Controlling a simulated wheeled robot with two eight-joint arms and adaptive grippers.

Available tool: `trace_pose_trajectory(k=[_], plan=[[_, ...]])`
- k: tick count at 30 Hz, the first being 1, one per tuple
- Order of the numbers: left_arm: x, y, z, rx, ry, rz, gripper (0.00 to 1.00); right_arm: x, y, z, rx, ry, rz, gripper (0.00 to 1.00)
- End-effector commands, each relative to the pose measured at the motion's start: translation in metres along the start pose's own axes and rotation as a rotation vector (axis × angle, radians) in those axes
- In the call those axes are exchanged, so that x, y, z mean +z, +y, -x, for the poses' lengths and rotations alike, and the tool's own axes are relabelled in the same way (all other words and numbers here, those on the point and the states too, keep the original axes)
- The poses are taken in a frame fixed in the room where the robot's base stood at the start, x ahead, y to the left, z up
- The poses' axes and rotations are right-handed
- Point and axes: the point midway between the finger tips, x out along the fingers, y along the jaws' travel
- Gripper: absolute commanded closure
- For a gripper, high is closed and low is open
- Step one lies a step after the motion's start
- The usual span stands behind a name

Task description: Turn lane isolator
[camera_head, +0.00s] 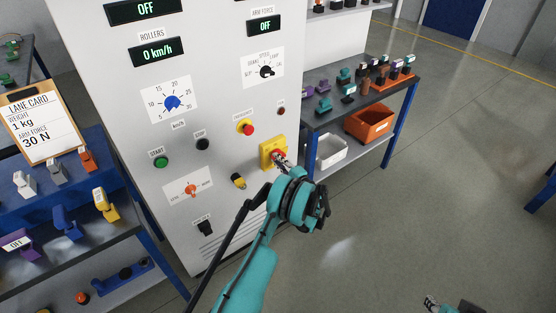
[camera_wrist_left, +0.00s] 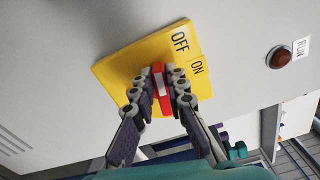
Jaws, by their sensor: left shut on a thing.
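The lane isolator is a yellow plate (camera_head: 267,152) with a red handle (camera_head: 279,156), low on the right of the grey cabinet front. In the left wrist view the yellow plate (camera_wrist_left: 130,65) carries the words OFF and ON. The red handle (camera_wrist_left: 160,88) has a white mark and stands nearly upright in that picture; which word it points at is unclear. My left gripper (camera_wrist_left: 161,84) has its fingers on both sides of the handle, shut on it; in the head view the gripper (camera_head: 284,163) reaches the isolator from below right. A small part of my right gripper (camera_head: 432,304) shows at the bottom edge.
A shelf with an orange bin (camera_head: 369,123) stands close on the right. A lane card (camera_head: 36,122) is at left.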

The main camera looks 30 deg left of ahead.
Motion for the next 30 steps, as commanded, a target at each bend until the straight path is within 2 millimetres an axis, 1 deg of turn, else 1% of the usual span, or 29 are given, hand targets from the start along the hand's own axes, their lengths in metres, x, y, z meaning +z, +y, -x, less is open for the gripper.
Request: trace_pose_trajectory(k=[6,12,29,30], plan=[[-0.0002,0.0036,0.0006,0.002,0.000,0.127,1.00,0.0001,0.0000,-0.0001,0.000,0.000,0.000,0.66],[-0.0004,0.0049,0.0006,0.002,0.000,0.195,1.00,0.0001,0.0000,-0.0001,0.000,0.000,0.000,0.66],[-0.0006,0.0058,0.0008,0.003,0.000,0.225,1.00,0.0001,0.0000,-0.0001,0.000,0.000,0.000,0.66],[-0.0006,0.0058,0.0008,0.003,0.000,0.225,0.81,0.0001,0.0000,-0.0001,0.000,0.000,0.000,0.66]])
